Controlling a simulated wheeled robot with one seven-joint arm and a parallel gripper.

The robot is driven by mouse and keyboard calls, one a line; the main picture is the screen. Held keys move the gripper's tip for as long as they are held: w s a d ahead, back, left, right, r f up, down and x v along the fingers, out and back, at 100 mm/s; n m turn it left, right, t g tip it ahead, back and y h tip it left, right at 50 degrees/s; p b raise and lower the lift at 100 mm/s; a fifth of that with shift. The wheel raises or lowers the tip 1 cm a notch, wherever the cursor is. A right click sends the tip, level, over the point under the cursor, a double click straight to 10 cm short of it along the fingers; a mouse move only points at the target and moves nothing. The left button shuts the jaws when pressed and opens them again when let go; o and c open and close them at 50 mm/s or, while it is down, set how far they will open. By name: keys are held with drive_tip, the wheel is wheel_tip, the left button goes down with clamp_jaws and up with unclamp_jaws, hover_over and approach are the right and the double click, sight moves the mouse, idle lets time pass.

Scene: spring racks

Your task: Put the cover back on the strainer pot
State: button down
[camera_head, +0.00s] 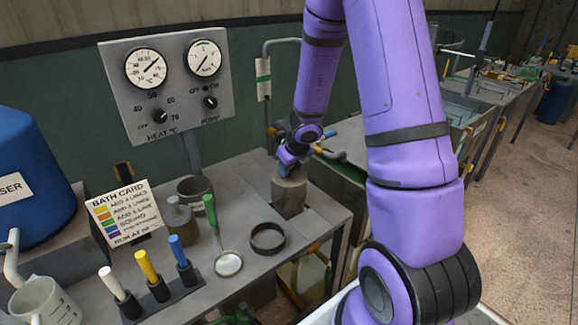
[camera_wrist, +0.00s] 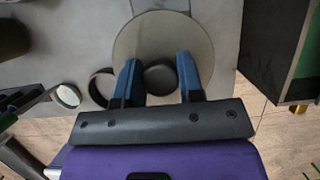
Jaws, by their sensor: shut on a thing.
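My gripper (camera_head: 287,164) points down over the grey cylindrical strainer pot (camera_head: 289,198) near the bench's right end. In the wrist view its two blue fingers (camera_wrist: 161,80) are shut around a dark round knob (camera_wrist: 160,79). The knob stands in the middle of a round grey-beige cover (camera_wrist: 139,43). In the head view the cover is mostly hidden by the gripper and is hard to tell from the pot's top. I cannot tell whether it is fully seated on the rim.
A dark ring (camera_head: 267,250) and a green-handled ladle (camera_head: 211,216) lie left of the pot. A brown jar (camera_head: 180,220), a dark cup (camera_head: 194,187) and a rack of coloured sticks (camera_head: 158,289) stand further left. The gauge panel (camera_head: 170,85) rises behind. The bench's right edge is close.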

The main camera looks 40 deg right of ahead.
sight(289, 175)
drive_tip(key=shift+f, duration=1.6)
drive_tip(key=c, duration=0.7)
unclamp_jaws()
drive_tip(key=shift+o, duration=0.2)
drive_tip(key=shift+r, duration=0.1)
drive_tip(key=shift+v, duration=5.35)
